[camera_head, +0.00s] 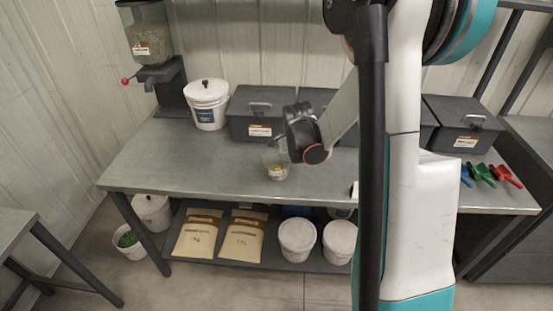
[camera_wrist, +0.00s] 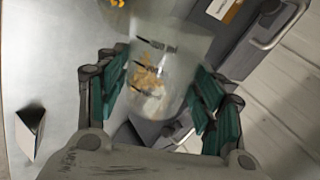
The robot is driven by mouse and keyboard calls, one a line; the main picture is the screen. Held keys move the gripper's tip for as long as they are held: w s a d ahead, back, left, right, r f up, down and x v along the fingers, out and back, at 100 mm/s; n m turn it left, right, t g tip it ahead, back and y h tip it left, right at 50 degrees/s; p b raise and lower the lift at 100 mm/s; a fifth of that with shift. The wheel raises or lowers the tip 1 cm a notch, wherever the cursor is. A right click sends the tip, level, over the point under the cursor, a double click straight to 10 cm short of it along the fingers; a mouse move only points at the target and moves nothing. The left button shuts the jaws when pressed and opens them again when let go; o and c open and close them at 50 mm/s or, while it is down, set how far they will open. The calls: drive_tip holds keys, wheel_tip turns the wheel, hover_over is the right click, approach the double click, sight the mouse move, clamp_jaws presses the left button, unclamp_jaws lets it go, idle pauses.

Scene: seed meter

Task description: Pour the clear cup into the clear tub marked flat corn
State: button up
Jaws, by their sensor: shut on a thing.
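My gripper (camera_wrist: 160,100) is shut on the clear cup (camera_wrist: 170,47), its green pads on either side of it. The cup has dark level marks and holds pale and yellow bits seen through its wall. In the head view the cup (camera_head: 273,153) is at my gripper's left, over the table's middle. A small clear tub (camera_head: 277,173) with an orange-and-white label shows right below it; its print is too small to read. Orange bits (camera_wrist: 117,3) show at the wrist view's top edge, in a container mostly out of frame.
Dark lidded boxes (camera_head: 262,108) and a white bucket (camera_head: 206,104) stand along the back of the grey table (camera_head: 165,160). A seed dispenser (camera_head: 148,45) is at back left. Coloured scoops (camera_head: 480,174) lie at right. The table's left front is clear.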

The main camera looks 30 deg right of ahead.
drive_tip(key=shift+w+a+r+n+g+h+b, duration=0.15)
drive_tip(key=shift+w+a+r+n+h+b, duration=0.1)
drive_tip(key=shift+a+h+b, duration=0.3)
drive_tip(key=shift+w+a+r+n+g+h+b, duration=0.2)
drive_tip(key=shift+a+h, duration=0.25)
drive_tip(key=shift+h, duration=0.3)
idle(0.9)
drive_tip(key=shift+s+d+y+p, duration=0.3)
drive_tip(key=shift+d+p, duration=0.1)
drive_tip(key=shift+p, duration=0.05)
drive_tip(key=shift+s+d+f+m+y+p, duration=0.2)
drive_tip(key=shift+d+m+y+p, duration=0.2)
drive_tip(key=shift+d+y, duration=0.3)
drive_tip(key=shift+f+t+y, duration=0.3)
drive_tip(key=shift+t+y, duration=0.1)
drive_tip(key=shift+t, duration=0.05)
